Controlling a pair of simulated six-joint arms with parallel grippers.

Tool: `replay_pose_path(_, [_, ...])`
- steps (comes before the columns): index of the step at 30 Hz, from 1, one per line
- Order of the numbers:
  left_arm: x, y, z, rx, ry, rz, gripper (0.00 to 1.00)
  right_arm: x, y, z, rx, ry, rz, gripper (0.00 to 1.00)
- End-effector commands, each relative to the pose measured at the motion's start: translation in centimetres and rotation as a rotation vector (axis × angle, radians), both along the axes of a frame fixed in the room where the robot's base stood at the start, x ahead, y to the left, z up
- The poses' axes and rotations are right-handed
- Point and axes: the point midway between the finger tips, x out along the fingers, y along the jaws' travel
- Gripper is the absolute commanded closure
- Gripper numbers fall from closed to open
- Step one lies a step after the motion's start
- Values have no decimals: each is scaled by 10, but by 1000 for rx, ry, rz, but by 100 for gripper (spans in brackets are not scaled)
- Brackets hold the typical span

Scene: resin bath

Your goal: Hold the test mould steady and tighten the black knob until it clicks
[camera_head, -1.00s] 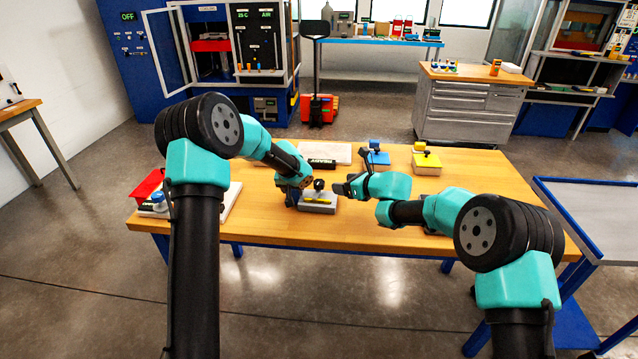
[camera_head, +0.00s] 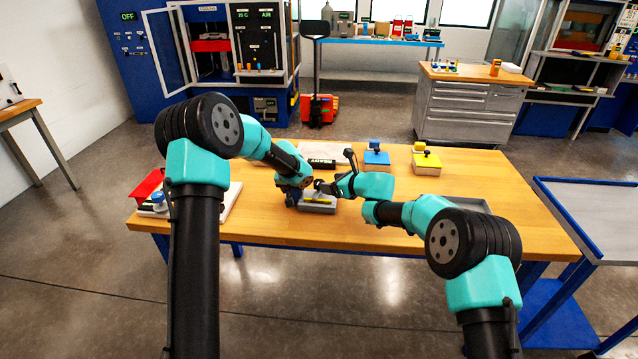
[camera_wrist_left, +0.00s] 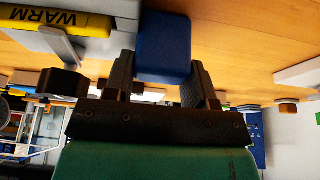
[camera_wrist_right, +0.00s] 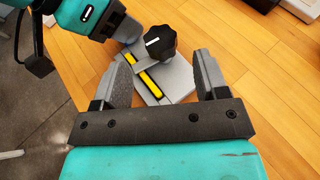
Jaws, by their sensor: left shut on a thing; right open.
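The grey test mould (camera_head: 318,208) with its yellow strip sits near the table's front edge. It also shows in the right wrist view (camera_wrist_right: 178,88). My left gripper (camera_head: 296,196) is shut on a blue block (camera_wrist_left: 163,45) at the mould's left side. The yellow piece marked WARM (camera_wrist_left: 45,85) shows in the left wrist view. The black knob (camera_wrist_right: 160,42) stands on top of the mould, a white line on its cap. My right gripper (camera_wrist_right: 163,75) is open. Its fingers lie on either side of the knob's line, with the knob just ahead, apart from them as far as I can see.
A blue-topped mould (camera_head: 376,158) and a yellow-topped mould (camera_head: 427,162) stand farther back. A READY sign (camera_head: 322,163) is behind my left gripper. A red item (camera_head: 147,184) is at the left end. A grey tray (camera_head: 474,204) is partly behind my right arm. The right tabletop is largely clear.

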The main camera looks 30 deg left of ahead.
Motion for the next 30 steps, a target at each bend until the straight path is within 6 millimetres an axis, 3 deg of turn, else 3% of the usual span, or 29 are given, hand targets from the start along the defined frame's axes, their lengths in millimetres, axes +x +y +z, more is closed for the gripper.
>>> replay_pose_path(15, [0,0,1,1,-2,0,93,10,52,-22,1,-1,1,33])
replay_pose_path(30, [0,0,1,1,-2,0,93,11,61,-25,1,1,0,33])
